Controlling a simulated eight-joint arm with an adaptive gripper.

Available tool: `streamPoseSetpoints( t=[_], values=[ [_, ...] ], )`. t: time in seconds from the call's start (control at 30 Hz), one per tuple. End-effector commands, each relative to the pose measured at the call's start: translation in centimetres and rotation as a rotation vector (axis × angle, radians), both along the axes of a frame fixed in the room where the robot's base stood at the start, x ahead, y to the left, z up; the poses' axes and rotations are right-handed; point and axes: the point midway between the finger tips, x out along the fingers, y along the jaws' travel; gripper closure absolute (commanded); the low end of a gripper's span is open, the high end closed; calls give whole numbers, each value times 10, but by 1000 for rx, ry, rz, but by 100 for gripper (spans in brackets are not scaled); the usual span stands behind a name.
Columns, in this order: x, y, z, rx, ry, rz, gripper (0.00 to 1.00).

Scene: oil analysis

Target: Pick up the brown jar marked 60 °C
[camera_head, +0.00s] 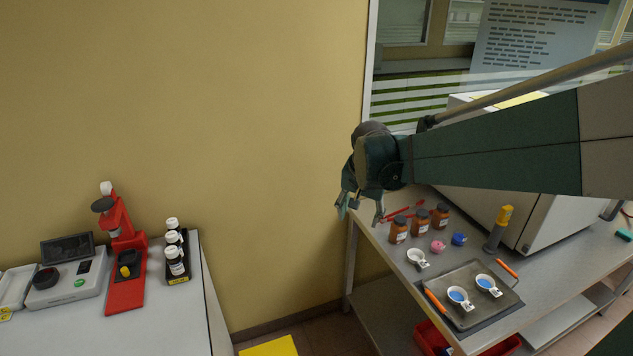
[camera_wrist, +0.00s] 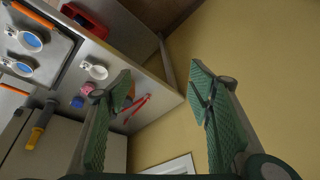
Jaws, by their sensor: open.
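Three brown jars with dark caps and pale labels stand in a row on the right table in the head view: a left jar (camera_head: 398,231), a middle jar (camera_head: 420,222) and a right jar (camera_head: 440,216). Their label markings are too small to read, so I cannot tell which is marked 60 °C. My gripper (camera_head: 360,213) is open and empty, above and left of the jars, near the table's left edge. In the wrist view its fingers (camera_wrist: 160,80) are spread wide, with wall and floor between them. The left finger hides most of the jars there.
Red tweezers (camera_head: 402,214) lie behind the jars. Small pink (camera_head: 438,246) and blue (camera_head: 459,239) items, a white dish (camera_head: 417,258), a yellow-topped tool (camera_head: 498,229) and a dark tray (camera_head: 462,318) are nearby. A large pale machine (camera_head: 560,190) stands at right.

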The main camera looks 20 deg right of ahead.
Motion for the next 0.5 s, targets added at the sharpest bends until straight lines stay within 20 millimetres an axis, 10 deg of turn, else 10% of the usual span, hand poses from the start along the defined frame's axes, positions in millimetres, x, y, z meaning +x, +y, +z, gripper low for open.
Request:
streamPoseSetpoints(
  t=[0.5],
  values=[
    [52,-79,-36,47,62,-248,48]
  ],
)
